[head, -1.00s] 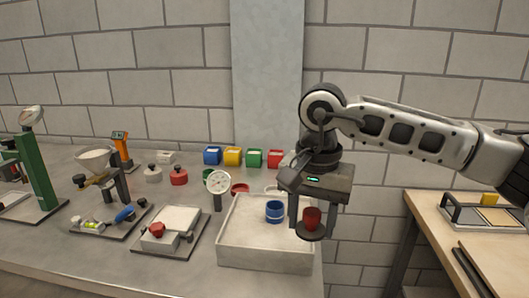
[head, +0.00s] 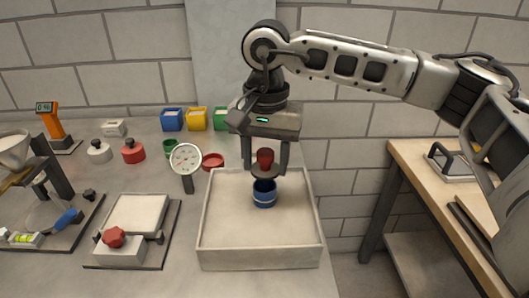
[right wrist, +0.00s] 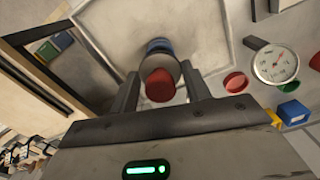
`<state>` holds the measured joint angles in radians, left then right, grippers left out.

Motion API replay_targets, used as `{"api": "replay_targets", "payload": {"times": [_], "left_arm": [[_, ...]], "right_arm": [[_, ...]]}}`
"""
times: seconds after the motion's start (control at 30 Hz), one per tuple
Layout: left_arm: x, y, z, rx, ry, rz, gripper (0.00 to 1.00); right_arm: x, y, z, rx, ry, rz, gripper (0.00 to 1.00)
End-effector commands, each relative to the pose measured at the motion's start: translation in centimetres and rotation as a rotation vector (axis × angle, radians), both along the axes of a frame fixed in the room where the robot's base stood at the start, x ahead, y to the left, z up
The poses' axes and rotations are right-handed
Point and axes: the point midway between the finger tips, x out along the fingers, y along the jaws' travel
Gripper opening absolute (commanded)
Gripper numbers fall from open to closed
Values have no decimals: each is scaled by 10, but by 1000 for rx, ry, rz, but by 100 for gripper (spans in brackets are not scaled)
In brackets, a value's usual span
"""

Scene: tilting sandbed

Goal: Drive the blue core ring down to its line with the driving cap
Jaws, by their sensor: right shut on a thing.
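The blue core ring (head: 264,194) stands upright in the pale sand tray (head: 261,258), with a light line around its side. My right gripper (head: 266,167) is shut on the driving cap, which has a red grip (head: 265,157) and a dark round plate (head: 264,173). The cap's plate is just above the ring in the head view; whether they touch cannot be told. In the right wrist view the red grip (right wrist: 160,86) sits between the fingers, with the blue ring (right wrist: 158,46) partly hidden behind the plate. My left gripper is out of view.
A dial gauge (head: 186,160) stands left of the tray. A side table (head: 408,163) stands to the right, past a gap.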

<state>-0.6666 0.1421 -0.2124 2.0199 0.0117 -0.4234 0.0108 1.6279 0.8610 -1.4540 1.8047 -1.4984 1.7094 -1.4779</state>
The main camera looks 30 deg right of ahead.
Motion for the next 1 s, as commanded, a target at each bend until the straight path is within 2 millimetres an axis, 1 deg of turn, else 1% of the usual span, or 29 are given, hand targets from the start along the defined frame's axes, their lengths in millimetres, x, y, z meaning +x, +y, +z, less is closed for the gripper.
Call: {"api": "replay_targets", "payload": {"times": [0.03,0.2,0.67,1.0], "left_arm": [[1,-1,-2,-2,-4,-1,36],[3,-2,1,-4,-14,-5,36],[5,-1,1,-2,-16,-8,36],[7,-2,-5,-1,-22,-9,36]], "right_arm": [[0,0,-6,-1,-1,0,28],[0,0,-14,0,-1,-1,28],[0,0,-15,1,-1,-1,28],[-1,1,-20,1,-1,-1,28]]}}
